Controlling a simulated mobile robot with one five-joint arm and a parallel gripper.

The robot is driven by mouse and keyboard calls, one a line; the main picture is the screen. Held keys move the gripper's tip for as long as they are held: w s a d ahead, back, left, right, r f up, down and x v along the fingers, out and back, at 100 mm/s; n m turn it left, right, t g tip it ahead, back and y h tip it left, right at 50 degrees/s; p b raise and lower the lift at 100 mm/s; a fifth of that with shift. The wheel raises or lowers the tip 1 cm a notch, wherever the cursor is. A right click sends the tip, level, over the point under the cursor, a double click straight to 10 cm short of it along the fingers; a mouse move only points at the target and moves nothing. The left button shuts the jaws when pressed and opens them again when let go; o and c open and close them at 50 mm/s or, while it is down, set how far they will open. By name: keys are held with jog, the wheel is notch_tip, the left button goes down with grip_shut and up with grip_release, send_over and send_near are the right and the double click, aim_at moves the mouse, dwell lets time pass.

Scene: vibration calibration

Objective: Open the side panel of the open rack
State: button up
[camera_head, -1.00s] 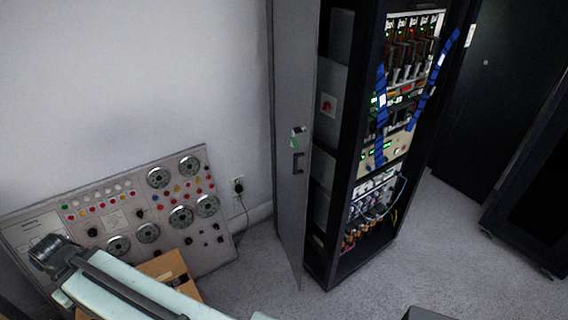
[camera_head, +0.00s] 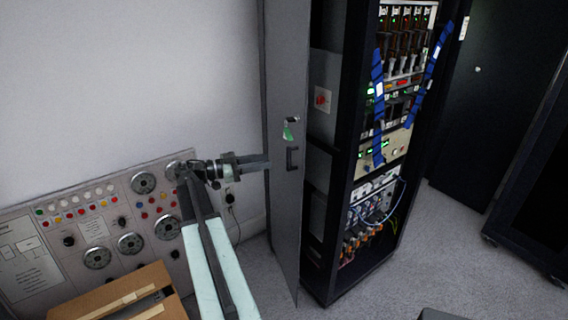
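The open rack (camera_head: 345,140) is a tall black cabinet with lit modules and blue straps on its front. Its grey side panel (camera_head: 286,215) stands ajar, with a gap between it and the rack body. The panel carries a dark handle (camera_head: 292,159) and a lock with a green tag (camera_head: 289,129). My gripper (camera_head: 262,162) is at the left of the panel, level with the handle, its fingers pointing right at the panel's left part. I cannot tell whether it touches the panel or how far its fingers are apart.
A control board (camera_head: 105,225) with dials and lamps leans on the wall at left, with a cardboard box (camera_head: 125,295) before it. A wall outlet (camera_head: 229,196) with a cord is behind my arm. Another dark cabinet (camera_head: 535,170) stands at right.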

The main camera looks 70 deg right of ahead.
aim_at(287, 158)
jog(key=x, duration=0.7)
jog(key=shift+s+d, duration=0.15)
jog(key=shift+s, duration=0.1)
grip_shut()
dwell(1.0)
